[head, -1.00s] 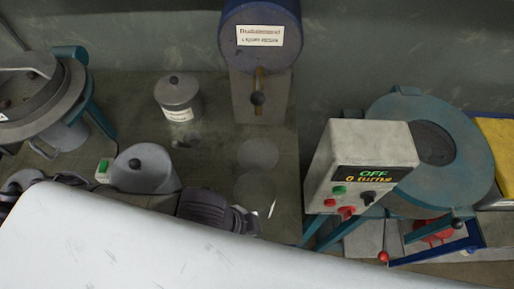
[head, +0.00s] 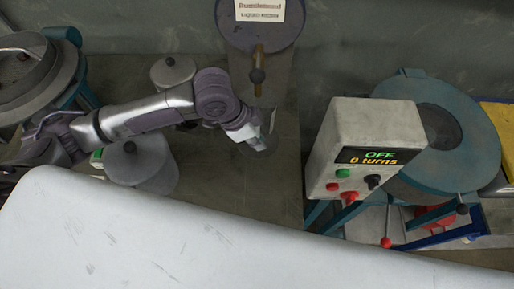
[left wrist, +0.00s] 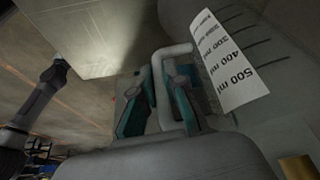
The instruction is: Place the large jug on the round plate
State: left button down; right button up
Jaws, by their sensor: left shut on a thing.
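My left gripper (head: 248,130) is in the middle of the head view, in front of the dispenser tap. In the left wrist view its teal fingers (left wrist: 160,105) are shut on the pale handle of the large jug (left wrist: 268,28). The jug has a white label marked 500, 400 and 300 ml. In the head view the gripper mostly hides the jug. A faint grey round shape (head: 260,149) shows just below the gripper, where the round plate and jug overlap. I cannot tell whether the jug touches the plate. My right gripper is not in view.
A lidded pot (head: 142,165) and a small lidded jar (head: 172,72) lie near my left arm. A control box (head: 372,125) reading OFF, 0 turns, stands right, beside a teal machine (head: 470,140).

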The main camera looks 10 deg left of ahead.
pick_arm(q)
jog(key=f, duration=0.3)
jog(key=f+p, duration=0.1)
jog(key=f, duration=0.1)
jog(key=shift+s+f, duration=0.1)
jog(key=shift+s, duration=0.2)
jog(key=shift+w+f+p, duration=0.2)
jog(key=shift+f+p, duration=0.1)
jog(key=shift+p, duration=0.05)
jog(key=shift+f, duration=0.25)
jog(key=c, duration=1.2)
grip_release()
jog(key=shift+f, duration=0.15)
jog(key=b+v, duration=0.1)
jog(key=v, duration=1.1)
jog(key=shift+w, duration=0.1)
